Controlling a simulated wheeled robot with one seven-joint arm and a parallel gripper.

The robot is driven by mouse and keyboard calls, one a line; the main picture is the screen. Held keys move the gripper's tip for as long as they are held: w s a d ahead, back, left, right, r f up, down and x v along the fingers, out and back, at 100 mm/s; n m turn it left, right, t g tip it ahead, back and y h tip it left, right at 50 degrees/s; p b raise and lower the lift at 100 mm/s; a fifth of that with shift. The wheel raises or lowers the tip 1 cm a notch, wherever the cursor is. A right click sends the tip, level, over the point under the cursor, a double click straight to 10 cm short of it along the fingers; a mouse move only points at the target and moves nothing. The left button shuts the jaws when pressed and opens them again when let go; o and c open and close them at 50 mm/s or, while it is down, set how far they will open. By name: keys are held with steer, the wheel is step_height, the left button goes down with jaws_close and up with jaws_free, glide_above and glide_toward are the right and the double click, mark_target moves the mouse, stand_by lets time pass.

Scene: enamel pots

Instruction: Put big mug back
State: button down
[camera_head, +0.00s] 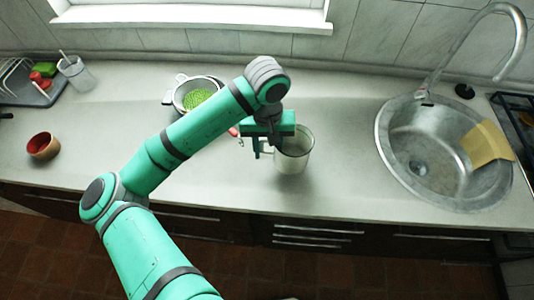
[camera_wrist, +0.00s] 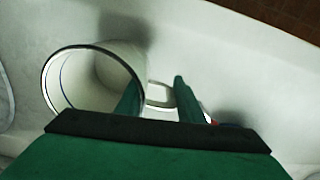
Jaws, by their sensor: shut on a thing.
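The big mug is a pale enamel mug (camera_head: 294,158) with a dark rim, upright at the middle of the counter. It also shows in the wrist view, its mouth towards the camera (camera_wrist: 120,55). My gripper (camera_head: 268,150) is at the mug's left side and is shut on it. In the wrist view one finger of my gripper (camera_wrist: 157,98) reaches inside the rim and the other is outside, with the wall and handle between them. I cannot tell whether the mug's base touches the counter.
A pot with green contents (camera_head: 197,97) stands behind my arm. A red-brown cup (camera_head: 43,146) is at the left, and a dark tray (camera_head: 35,92) is at the back left. The sink (camera_head: 440,155) holds a yellow cloth (camera_head: 486,145). Counter between mug and sink is clear.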

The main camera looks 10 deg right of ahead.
mark_target(268, 153)
steer(key=f, duration=0.1)
steer(key=w+f, duration=0.1)
steer(key=f, duration=0.1)
steer(key=shift+f, duration=0.4)
steer(key=shift+d+f, duration=0.1)
steer(key=shift+d, duration=0.1)
steer(key=shift+s+a+f, duration=0.1)
steer(key=shift+a+f, duration=0.05)
steer(key=shift+a, duration=0.1)
steer(key=c, duration=1.2)
jaws_free()
